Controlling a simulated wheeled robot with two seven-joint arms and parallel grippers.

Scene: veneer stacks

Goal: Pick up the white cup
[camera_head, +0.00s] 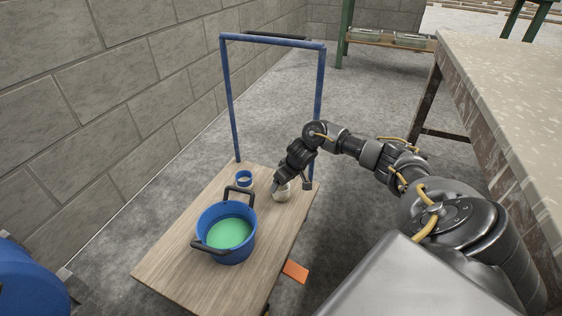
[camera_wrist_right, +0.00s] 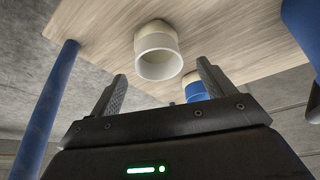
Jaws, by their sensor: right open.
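The white cup (camera_head: 283,195) stands on the wooden top of a cart, near its far right edge, partly hidden by my right gripper (camera_head: 277,184) in the head view. In the right wrist view the white cup (camera_wrist_right: 158,52) shows its round open rim. It lies just beyond the fingertips and between their lines. My right gripper (camera_wrist_right: 162,72) is open, with nothing between its fingers. My left gripper is not in view.
A blue pot (camera_head: 226,232) with dark handles and green contents stands on the cart top (camera_head: 172,262). A small blue-and-white cup (camera_head: 244,179) is left of the white cup. The cart's blue handle frame (camera_head: 320,110) rises behind. A workbench (camera_head: 500,75) is at right.

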